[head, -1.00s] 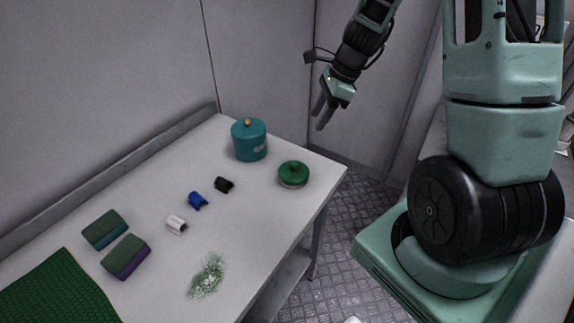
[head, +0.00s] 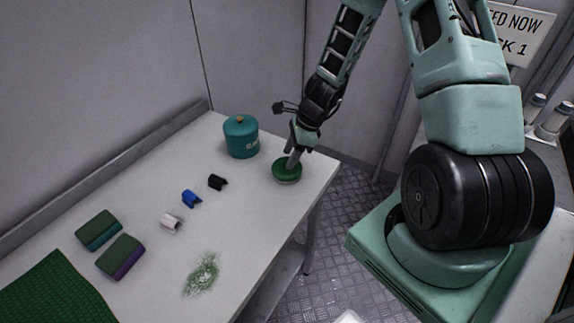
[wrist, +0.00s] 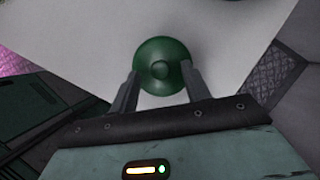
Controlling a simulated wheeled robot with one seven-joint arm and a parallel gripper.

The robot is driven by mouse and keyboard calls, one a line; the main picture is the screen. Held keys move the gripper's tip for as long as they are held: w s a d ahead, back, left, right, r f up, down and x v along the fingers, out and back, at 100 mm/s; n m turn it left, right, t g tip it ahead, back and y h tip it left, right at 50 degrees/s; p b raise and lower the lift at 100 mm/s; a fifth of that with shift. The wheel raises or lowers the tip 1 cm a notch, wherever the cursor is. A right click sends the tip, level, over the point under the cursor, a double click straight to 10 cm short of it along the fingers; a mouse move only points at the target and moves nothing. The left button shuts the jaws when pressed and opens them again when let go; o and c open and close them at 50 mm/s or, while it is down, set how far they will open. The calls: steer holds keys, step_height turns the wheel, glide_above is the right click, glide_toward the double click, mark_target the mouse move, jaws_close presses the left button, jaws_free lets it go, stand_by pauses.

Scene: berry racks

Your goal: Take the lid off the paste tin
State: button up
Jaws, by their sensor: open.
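The paste tin (head: 289,181) is small, round and pale-sided, and stands upright near the far right corner of the table. Its dark green lid (head: 282,171) is on it. In the wrist view the lid (wrist: 160,57) is a round green disc with a small knob in its middle. My gripper (head: 293,164) points down over the lid from above. In the wrist view its two fingers are apart, one on each side of the knob, over the near half of the lid. I cannot tell whether they touch the lid.
A teal canister (head: 241,140) stands close left of the tin. Black (head: 217,182), blue (head: 191,198) and white (head: 171,222) small pieces, two sponges (head: 119,256) and a green mat (head: 55,300) lie further left. The table edge is close right of the tin.

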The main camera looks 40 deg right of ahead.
steer(key=shift+w+a+f, duration=0.15)
steer(key=shift+a+f, duration=0.05)
steer(key=shift+f, duration=0.35)
jaws_close()
steer(key=shift+r, duration=0.1)
